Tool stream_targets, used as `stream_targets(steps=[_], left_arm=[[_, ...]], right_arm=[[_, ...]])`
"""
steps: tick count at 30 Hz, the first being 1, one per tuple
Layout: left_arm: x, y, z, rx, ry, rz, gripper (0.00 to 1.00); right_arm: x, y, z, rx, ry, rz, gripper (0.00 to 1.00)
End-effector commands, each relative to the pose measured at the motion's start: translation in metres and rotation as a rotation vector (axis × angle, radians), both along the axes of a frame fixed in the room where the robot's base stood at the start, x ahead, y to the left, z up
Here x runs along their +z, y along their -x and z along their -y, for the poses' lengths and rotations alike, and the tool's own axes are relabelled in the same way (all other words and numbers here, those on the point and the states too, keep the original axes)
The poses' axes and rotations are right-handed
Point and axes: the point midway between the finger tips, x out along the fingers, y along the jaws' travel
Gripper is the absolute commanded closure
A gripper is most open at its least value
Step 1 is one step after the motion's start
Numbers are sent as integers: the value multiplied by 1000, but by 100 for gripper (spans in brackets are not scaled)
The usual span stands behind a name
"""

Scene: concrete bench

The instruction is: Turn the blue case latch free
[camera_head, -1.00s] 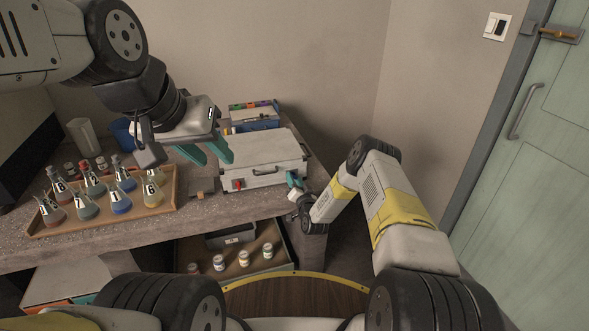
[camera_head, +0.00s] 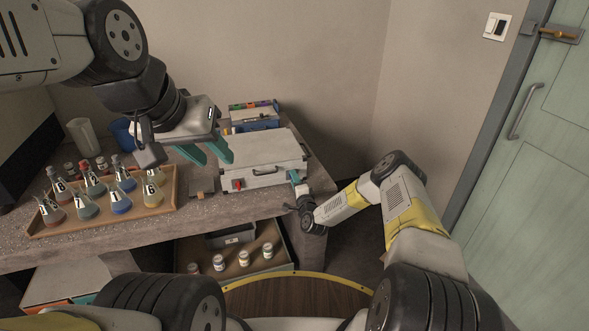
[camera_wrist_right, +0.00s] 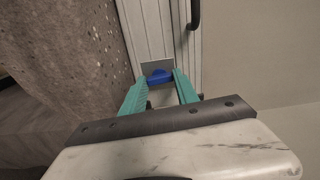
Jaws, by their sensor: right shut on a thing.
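The white case (camera_head: 262,152) lies closed on the bench, with a dark handle on its front. A red latch (camera_head: 238,184) sits at the left of its front. The blue latch (camera_wrist_right: 158,76) shows in the right wrist view, on a pale plate on the case front; in the head view my right gripper hides it. My right gripper (camera_head: 296,178) is shut on the blue latch, its teal fingers also showing in the right wrist view (camera_wrist_right: 159,82). My left gripper (camera_head: 212,160) is open and empty, above the bench left of the case.
A wooden tray (camera_head: 165,203) of several flasks stands left on the bench. A blue box (camera_head: 254,118) with coloured tabs is behind the case. A lower shelf (camera_head: 205,250) holds small jars. The floor right of the bench is clear.

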Motion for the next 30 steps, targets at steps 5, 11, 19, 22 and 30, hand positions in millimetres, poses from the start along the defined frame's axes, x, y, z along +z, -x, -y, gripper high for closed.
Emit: stream_targets(steps=[5,11,19,22,30], left_arm=[[0,0,0,0,0,0,64],[0,0,0,0,0,0,64],[0,0,0,0,0,0,64],[0,0,0,0,0,0,64],[0,0,0,0,0,0,64]], right_arm=[[-2,1,0,1,-60,-20,100],[-2,1,0,1,-89,-28,100],[-2,1,0,1,-93,-30,100],[-2,1,0,1,-92,-29,100],[-2,1,0,1,-92,-29,42]])
